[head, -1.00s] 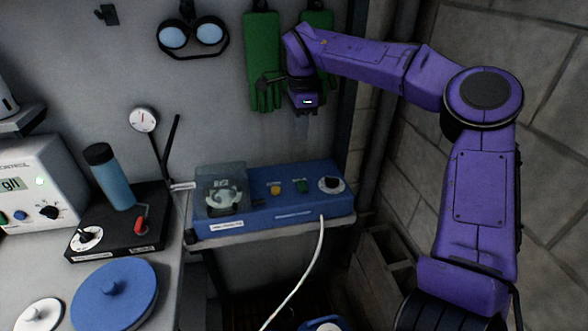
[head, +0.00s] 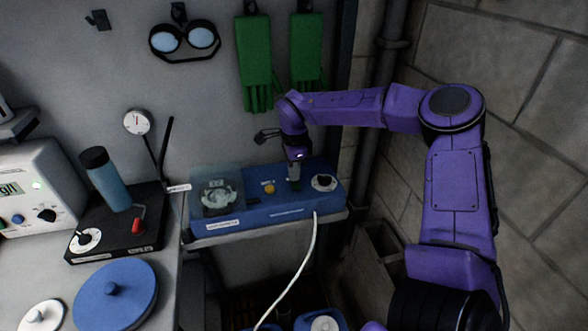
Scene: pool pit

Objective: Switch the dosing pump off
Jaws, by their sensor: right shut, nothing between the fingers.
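The blue dosing pump (head: 262,212) sits on a small shelf. On its top are a clear-covered pump head (head: 218,195) at the left, a yellow-orange button (head: 269,188) in the middle and a black knob on a white dial (head: 323,182) at the right. My right gripper (head: 294,182) is shut and empty, pointing down at the pump top between the yellow-orange button and the knob. It covers the spot of the green switch, of which only a dark green bit shows at its tips. I cannot tell whether it touches. My left gripper is not in view.
A white hose (head: 299,268) hangs from the pump's front. Left stands a black device with a red lever (head: 138,226), a blue bottle (head: 106,180) and a blue lid (head: 114,294). Green gloves (head: 254,62) and goggles (head: 185,40) hang on the wall behind. A stone wall bounds the right.

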